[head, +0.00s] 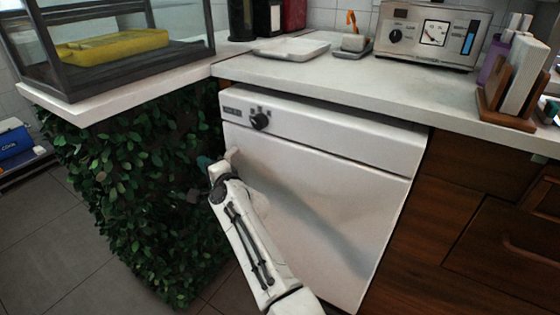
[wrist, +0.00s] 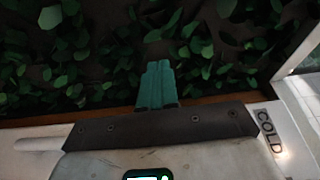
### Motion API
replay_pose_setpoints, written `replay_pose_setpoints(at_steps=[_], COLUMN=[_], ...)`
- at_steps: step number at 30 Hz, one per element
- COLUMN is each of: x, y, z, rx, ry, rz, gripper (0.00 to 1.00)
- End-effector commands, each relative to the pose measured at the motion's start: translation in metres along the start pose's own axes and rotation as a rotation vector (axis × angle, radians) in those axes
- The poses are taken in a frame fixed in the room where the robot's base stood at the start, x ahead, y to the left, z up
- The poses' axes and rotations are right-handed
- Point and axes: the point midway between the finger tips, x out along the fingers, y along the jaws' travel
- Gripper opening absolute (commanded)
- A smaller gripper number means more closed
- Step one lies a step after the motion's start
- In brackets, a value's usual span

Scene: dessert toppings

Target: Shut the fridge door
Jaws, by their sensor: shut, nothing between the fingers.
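The white fridge (head: 310,190) stands under the counter, with a dark dial on its top panel. Its front looks flush or nearly flush below the counter edge; I cannot tell if a small gap is left. My gripper (head: 202,162) is at the left edge of the fridge front, by the leafy panel, and my arm crosses the lower front. In the wrist view the teal fingers (wrist: 160,85) are together and empty, pointing toward the leaves. A white strip marked COLD (wrist: 270,132) shows at the right there. Contact with the door cannot be made out.
A leafy green panel (head: 130,190) stands left of the fridge, under a glass case holding a yellow tray (head: 112,48). Wooden drawers (head: 500,220) are at the right. The counter (head: 330,75) holds a white tray (head: 291,49) and a toaster-like appliance (head: 432,35). Floor (head: 70,260) is clear at lower left.

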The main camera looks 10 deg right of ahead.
Motion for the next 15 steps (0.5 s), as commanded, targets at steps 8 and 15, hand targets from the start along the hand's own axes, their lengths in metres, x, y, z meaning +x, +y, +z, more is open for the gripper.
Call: replay_pose_setpoints(at_steps=[8, 15], x=[-0.017, -0.027], y=[-0.004, -0.001], z=[0.060, 0.091], rx=[0.002, 0.003], ry=[-0.010, -0.009], rz=[0.005, 0.005], gripper=[0.00, 0.00])
